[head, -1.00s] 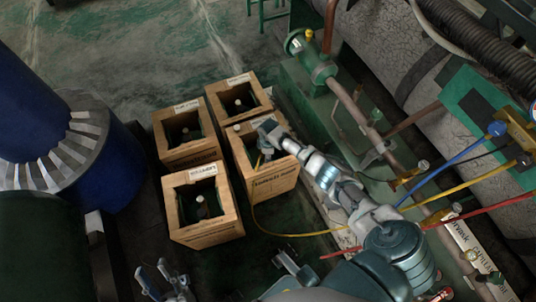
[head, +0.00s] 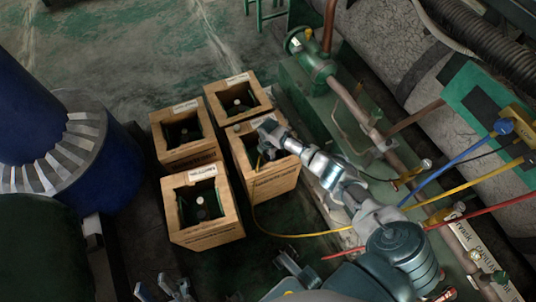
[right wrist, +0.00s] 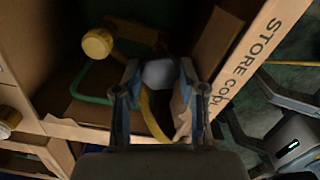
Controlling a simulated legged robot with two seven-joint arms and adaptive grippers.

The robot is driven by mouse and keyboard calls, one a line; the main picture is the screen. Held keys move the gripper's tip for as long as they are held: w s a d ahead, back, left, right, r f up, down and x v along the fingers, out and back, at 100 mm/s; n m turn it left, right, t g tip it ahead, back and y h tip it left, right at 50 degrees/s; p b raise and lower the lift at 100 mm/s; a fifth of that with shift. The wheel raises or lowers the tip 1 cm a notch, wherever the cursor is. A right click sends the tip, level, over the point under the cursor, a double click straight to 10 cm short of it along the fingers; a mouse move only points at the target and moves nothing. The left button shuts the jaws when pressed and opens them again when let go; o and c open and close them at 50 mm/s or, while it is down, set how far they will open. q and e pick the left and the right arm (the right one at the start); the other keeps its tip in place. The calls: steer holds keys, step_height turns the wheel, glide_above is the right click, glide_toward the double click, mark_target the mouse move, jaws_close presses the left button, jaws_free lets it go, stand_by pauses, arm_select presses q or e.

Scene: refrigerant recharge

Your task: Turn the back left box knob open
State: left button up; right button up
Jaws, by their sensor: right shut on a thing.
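The back left box (head: 158,148) is an open wooden crate with a small pale knob (head: 184,130) visible inside. No gripper is at it. My right gripper (head: 266,128) reaches into the front right box (head: 275,184). In the right wrist view, its fingers (right wrist: 158,76) are shut on a rounded grey piece (right wrist: 159,73), with a yellow hose (right wrist: 153,118) just below. A yellow knob (right wrist: 97,43) stands apart from the fingers to the left. My left gripper (head: 163,287) is at the bottom edge, partly cut off, with its fingers apart and empty.
The back right box (head: 257,104) and front left box (head: 215,234) adjoin the others. A blue tank (head: 45,135) stands left. Green machinery and pipes (head: 350,108) run along the right, with blue (head: 450,168), yellow and red (head: 480,208) hoses. Floor behind the boxes is clear.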

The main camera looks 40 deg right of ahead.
steer(key=shift+d+r+n, duration=0.1)
steer(key=shift+d+n, duration=0.15)
steer(key=shift+n, duration=0.05)
steer(key=o, duration=1.1)
steer(key=shift+o, duration=0.2)
steer(key=shift+a, duration=0.1)
steer(key=shift+w+r, duration=0.1)
steer(key=shift+r, duration=3.75)
